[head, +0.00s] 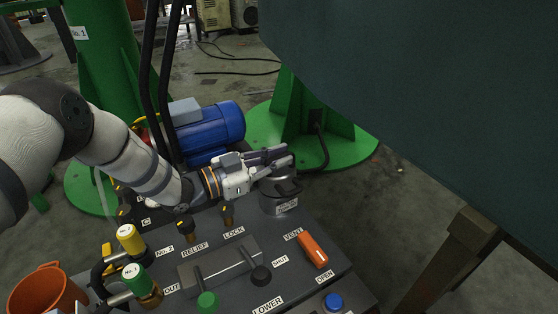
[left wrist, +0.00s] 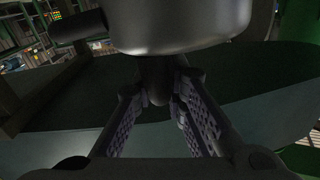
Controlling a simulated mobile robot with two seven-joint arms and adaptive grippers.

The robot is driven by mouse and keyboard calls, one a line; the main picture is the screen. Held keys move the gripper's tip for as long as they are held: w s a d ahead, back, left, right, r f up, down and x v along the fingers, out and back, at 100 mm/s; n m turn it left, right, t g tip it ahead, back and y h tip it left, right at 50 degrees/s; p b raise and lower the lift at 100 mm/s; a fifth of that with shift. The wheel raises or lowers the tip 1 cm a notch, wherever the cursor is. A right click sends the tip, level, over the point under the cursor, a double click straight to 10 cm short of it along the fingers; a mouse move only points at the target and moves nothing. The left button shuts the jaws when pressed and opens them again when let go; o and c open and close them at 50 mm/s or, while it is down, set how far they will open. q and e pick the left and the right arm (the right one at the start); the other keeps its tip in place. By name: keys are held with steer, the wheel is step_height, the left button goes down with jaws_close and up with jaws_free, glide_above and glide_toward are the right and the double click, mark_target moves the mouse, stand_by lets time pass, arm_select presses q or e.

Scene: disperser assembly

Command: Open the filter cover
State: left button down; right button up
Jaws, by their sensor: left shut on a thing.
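The filter (head: 279,206) is a grey metal cylinder with a white label, standing at the back edge of the control panel. My left gripper (head: 285,160) reaches in from the left, with its fingers over the top of the filter. In the left wrist view, a rounded grey metal body, which looks like the filter cover (left wrist: 180,25), fills the top. A short stem from it sits between the fingers of my left gripper (left wrist: 158,85), which are shut on it. I cannot tell whether the cover is apart from the filter body. My right gripper is not in view.
The panel (head: 180,262) carries an orange VENT handle (head: 313,250), several valves and knobs, and a blue button (head: 333,301). An orange cup (head: 48,292) is at the lower left. A blue motor (head: 210,130) stands behind. A large dark green body (head: 440,100) hangs at the right.

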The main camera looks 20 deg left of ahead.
arm_select(q)
steer(key=shift+w+a+r+n, duration=0.3)
steer(key=shift+w+a+n, duration=0.1)
steer(key=shift+n, duration=0.2)
steer(key=w+a+f+n+b, duration=0.3)
steer(key=w+a+n+b, duration=0.7)
steer(key=n, duration=0.6)
steer(key=shift+w+a+f+n+b, duration=0.15)
steer(key=shift+w+a+n+b, duration=0.2)
steer(key=shift+b, duration=0.55)
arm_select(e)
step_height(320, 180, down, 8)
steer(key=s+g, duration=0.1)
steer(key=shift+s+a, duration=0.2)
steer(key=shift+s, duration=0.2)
arm_select(q)
steer(key=shift+s, duration=0.1)
